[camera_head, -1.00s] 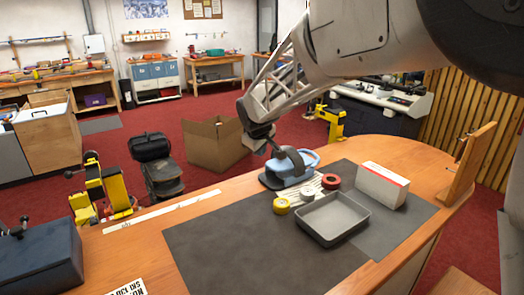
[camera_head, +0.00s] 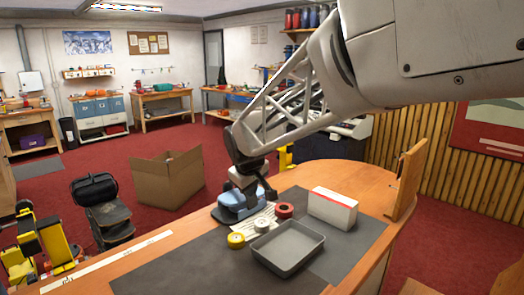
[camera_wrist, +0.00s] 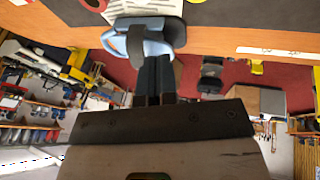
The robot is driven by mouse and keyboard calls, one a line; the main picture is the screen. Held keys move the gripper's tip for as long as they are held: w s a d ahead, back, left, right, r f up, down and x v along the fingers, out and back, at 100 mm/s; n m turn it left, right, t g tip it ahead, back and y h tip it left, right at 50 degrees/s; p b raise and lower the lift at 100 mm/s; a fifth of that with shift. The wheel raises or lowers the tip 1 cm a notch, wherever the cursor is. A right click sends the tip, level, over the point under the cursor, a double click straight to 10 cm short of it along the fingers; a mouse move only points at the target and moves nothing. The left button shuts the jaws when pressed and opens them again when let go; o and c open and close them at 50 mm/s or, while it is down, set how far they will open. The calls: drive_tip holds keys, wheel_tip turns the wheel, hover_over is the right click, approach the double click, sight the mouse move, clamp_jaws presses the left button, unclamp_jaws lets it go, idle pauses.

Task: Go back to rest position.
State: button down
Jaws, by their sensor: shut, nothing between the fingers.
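My gripper (camera_head: 257,188) hangs below the wrist at the left end of my arm, over the back edge of the bench (camera_head: 150,250). In the wrist view its two dark fingers (camera_wrist: 156,62) lie side by side, shut and empty. A light blue object with a dark base and a dark band (camera_head: 228,207) is right by the gripper in the head view and partly hidden by it. In the wrist view this blue object (camera_wrist: 158,44) lies just past the fingertips; I cannot tell whether they touch it.
On the dark mat (camera_head: 165,272) are a grey tray (camera_head: 290,262), yellow (camera_head: 236,240), white and red (camera_head: 284,210) tape rolls, and a white-and-red box (camera_head: 332,209). A wooden upright (camera_head: 407,180) stands at right. A cardboard box (camera_head: 165,182) and black chair (camera_head: 100,205) stand on the floor.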

drive_tip(key=s+d+m+g, duration=0.1)
drive_tip(key=s+d+m, duration=0.4)
drive_tip(key=s+d, duration=1.1)
drive_tip(key=s+d+f+m, duration=0.2)
drive_tip(key=s+d, duration=0.1)
drive_tip(key=s, duration=0.6)
drive_tip(key=s+d+f+m+g, duration=0.1)
drive_tip(key=s+d+f+m, duration=0.1)
drive_tip(key=s, duration=0.8)
drive_tip(key=shift+d, duration=0.65)
